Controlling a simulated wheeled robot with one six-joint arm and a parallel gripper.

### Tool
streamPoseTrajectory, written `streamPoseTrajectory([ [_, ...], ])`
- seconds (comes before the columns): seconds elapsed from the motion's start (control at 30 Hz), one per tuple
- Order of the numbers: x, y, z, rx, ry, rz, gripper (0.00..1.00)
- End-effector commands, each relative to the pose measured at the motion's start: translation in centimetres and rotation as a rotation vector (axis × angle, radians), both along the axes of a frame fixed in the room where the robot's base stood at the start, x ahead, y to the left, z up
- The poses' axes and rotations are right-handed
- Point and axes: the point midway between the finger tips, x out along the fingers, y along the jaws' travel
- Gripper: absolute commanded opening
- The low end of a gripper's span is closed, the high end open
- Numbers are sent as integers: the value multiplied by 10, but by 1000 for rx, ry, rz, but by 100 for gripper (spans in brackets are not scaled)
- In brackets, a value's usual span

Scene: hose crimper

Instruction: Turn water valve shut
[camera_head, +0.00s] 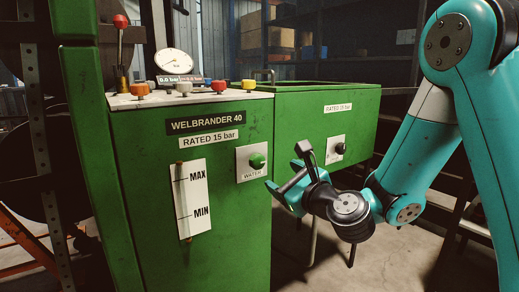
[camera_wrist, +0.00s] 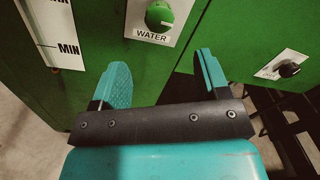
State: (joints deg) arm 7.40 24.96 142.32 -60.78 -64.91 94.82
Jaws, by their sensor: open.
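The water valve (camera_head: 257,161) is a round green knob on a pale plate labelled WATER, on the front of the green machine. In the wrist view the green knob (camera_wrist: 159,17) shows at the top, with a light mark on its lower right part. My gripper (camera_head: 285,180) is in front of the machine, just right of and below the knob. In the wrist view its two teal fingers (camera_wrist: 163,82) are spread wide with nothing between them. The knob lies beyond the fingertips, between them in the picture, and they look apart from it.
The green cabinet (camera_head: 150,180) bears a MAX/MIN level gauge (camera_head: 191,198) left of the knob. A second, black knob (camera_head: 340,148) sits on the green tank (camera_head: 310,120) at right. Coloured buttons, a pressure gauge (camera_head: 173,62) and a red-topped lever (camera_head: 121,50) stand on top.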

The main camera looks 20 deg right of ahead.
Motion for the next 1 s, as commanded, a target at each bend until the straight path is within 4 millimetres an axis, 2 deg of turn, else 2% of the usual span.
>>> streamPoseTrajectory([
  [0.03, 12, 4, 9, -1, -1, 5, 69],
  [0.3, 58, 17, 9, -2, -1, 5, 69],
  [0.5, 84, 24, 8, -2, -1, 6, 69],
  [0.7, 102, 27, 6, -3, -2, 4, 69],
  [1.0, 109, 30, 1, -1, -3, 4, 69],
])
